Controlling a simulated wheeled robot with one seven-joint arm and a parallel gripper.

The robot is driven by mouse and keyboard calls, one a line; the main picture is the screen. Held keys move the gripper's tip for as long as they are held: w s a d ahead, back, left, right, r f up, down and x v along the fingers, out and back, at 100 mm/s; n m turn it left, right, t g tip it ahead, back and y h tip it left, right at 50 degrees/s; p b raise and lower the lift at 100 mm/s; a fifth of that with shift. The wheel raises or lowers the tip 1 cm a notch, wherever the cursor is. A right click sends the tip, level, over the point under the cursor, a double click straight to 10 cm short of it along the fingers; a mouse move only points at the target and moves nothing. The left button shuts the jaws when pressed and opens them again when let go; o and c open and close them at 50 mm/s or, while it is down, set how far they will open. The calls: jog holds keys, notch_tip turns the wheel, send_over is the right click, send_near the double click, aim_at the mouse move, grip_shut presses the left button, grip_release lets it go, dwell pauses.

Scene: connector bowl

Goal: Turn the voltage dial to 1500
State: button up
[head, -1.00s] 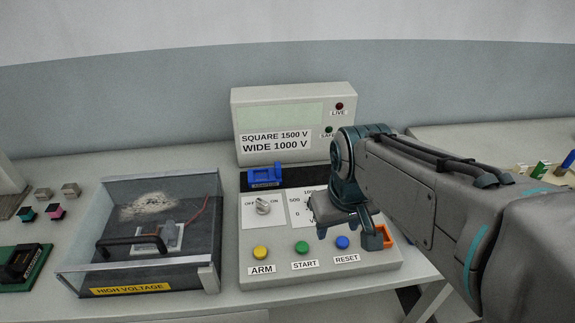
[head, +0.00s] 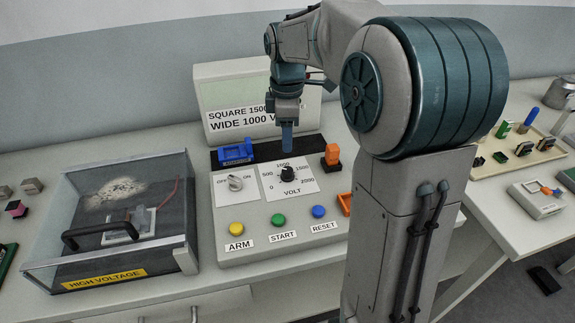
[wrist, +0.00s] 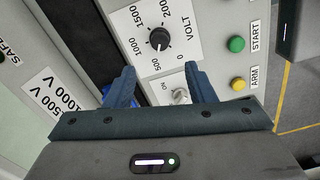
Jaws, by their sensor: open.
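The voltage dial (head: 288,174) is a black knob on a white plate marked 0, 500, 1000, 1500 and 2000, labelled VOLT. It also shows in the wrist view (wrist: 159,39). My gripper (head: 287,138) points down just above and behind the dial in the head view. In the wrist view its two fingers (wrist: 165,86) are spread with nothing between them, and the dial lies beyond the tips, apart from them. The sign above reads SQUARE 1500 V and WIDE 1000 V, partly hidden by my arm.
The OFF/ON switch (head: 236,182) is left of the dial. Yellow ARM (head: 236,229), green START (head: 278,220) and blue RESET (head: 318,211) buttons sit in front. An orange upright piece (head: 332,155) stands right of the dial. A clear-walled HIGH VOLTAGE box (head: 130,281) is at left.

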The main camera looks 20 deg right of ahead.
aim_at(287, 170)
notch_tip(287, 170, down, 11)
jog(key=shift+r, duration=0.2)
jog(key=c, duration=1)
